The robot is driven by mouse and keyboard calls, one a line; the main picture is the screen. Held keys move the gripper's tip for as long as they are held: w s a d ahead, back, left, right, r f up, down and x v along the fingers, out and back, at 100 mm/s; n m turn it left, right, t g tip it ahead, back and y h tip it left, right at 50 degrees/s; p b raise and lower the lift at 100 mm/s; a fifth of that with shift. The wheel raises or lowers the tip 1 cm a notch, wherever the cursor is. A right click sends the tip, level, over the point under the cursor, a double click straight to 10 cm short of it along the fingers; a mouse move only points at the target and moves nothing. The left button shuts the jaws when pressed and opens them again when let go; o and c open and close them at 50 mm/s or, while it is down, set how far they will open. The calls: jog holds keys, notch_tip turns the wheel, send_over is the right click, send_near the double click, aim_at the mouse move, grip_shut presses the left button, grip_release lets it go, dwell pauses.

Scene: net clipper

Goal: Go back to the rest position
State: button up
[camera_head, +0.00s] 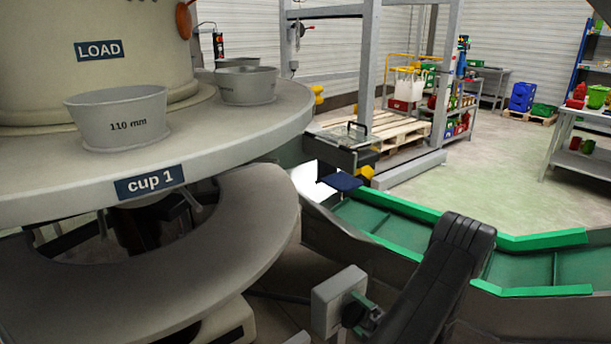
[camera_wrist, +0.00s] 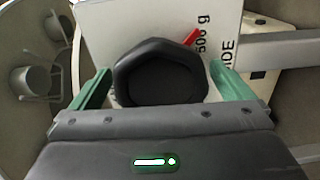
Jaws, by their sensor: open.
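My gripper (camera_wrist: 161,86) shows in the wrist view with two green fingers spread apart. A dark, many-sided knob (camera_wrist: 162,75) lies between the fingers in this view, with a red pointer mark at its upper right. The fingers are at its sides; whether they touch it I cannot tell. The knob is on a pale panel (camera_wrist: 110,22) printed with "500 g". In the head view, a grey box (camera_head: 338,287) stands low in the middle, with green and black parts of my gripper (camera_head: 357,308) at its right side. My black arm link covers part of the view there.
A round machine table (camera_head: 230,128) with grey cups (camera_head: 118,118) and a "cup 1" label fills the left. A green-edged conveyor (camera_head: 395,212) runs behind my arm. Pallets (camera_head: 385,135) and a shelf stand behind. Open floor (camera_head: 500,180) lies at the right.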

jog(key=n+b, duration=0.1)
jog(key=n, duration=0.3)
jog(key=n+b, duration=0.3)
jog(key=n, duration=0.2)
jog(key=shift+a, duration=0.1)
jog(key=n+b, duration=0.3)
jog(key=n, duration=0.2)
jog(key=shift+s+r, duration=0.1)
jog(key=shift+s+a+r+n+b, duration=0.1)
jog(key=shift+n+b, duration=0.45)
jog(key=shift+n, duration=0.45)
jog(key=shift+a+r+n+b, duration=0.1)
jog(key=shift+n+b, duration=0.45)
jog(key=shift+n, duration=0.45)
